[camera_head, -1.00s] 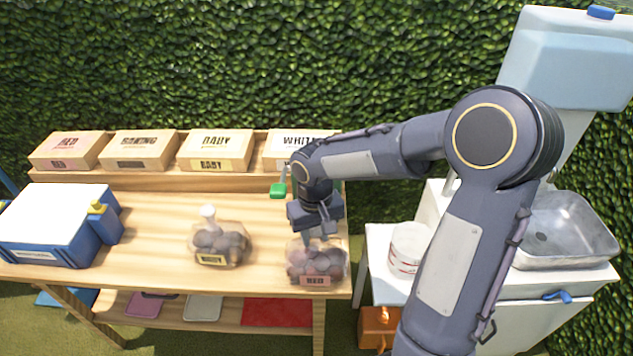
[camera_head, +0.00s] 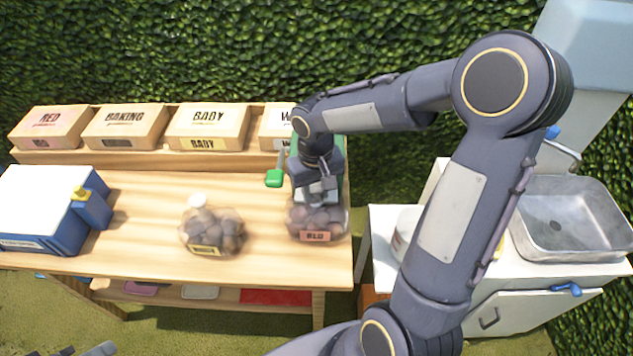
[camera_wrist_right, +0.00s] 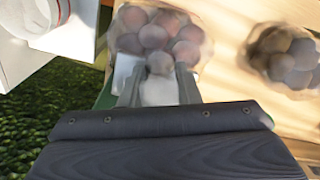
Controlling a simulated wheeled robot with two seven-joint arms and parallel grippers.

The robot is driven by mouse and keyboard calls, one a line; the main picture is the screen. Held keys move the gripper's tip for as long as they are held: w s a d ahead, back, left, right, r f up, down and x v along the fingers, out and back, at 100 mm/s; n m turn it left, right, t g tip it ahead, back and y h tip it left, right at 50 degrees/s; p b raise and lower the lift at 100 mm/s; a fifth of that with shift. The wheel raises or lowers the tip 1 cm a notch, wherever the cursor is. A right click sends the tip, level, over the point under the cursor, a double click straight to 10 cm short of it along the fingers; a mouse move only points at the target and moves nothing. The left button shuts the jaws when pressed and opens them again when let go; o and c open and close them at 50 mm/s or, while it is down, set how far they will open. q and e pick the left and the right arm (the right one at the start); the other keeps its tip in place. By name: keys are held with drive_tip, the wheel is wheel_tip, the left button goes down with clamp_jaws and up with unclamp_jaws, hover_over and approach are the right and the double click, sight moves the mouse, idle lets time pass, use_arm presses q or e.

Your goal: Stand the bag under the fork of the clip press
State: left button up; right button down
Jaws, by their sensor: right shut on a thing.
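The clear bag labelled RED (camera_head: 317,222), full of round potatoes, is at the right end of the wooden table. My right gripper (camera_head: 318,190) is above it and shut on its pale neck. The wrist view shows both fingers (camera_wrist_right: 159,88) at the neck, with the bag (camera_wrist_right: 155,32) beyond them. The bag looks upright; I cannot tell if its base touches the table. What seems to be the clip press, with a green lever end (camera_head: 274,178), is behind my gripper. Its fork is hidden. A grey piece at the bottom left edge may be my left gripper (camera_head: 100,350).
A second potato bag (camera_head: 212,232) with a white top stands left of the held one. A blue-and-white box (camera_head: 50,210) is at the left. Labelled boxes (camera_head: 125,127) line the back shelf. A sink (camera_head: 570,215) is at the right.

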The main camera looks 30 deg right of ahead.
drive_tip(key=shift+s, duration=0.1)
drive_tip(key=c, duration=1.5)
unclamp_jaws()
drive_tip(key=shift+f, duration=0.3)
drive_tip(key=o, duration=0.4)
drive_tip(key=shift+r, duration=0.1)
wheel_tip(320, 180, up, 11)
drive_tip(key=shift+f, duration=0.1)
drive_tip(key=shift+s+r, duration=0.1)
drive_tip(key=shift+r, duration=0.6)
drive_tip(key=s+a+t+y, duration=0.1)
drive_tip(key=s+t, duration=0.1)
drive_tip(key=s, duration=0.3)
drive_tip(key=s+a+f+t+y, duration=0.1)
drive_tip(key=s, duration=0.5)
drive_tip(key=s+a+f+t+y, duration=0.1)
drive_tip(key=s+a+t, duration=0.1)
drive_tip(key=s, duration=0.3)
drive_tip(key=shift+s+a+t+y, duration=0.1)
drive_tip(key=shift+s+t+y, duration=0.2)
drive_tip(key=shift+s+y, duration=0.1)
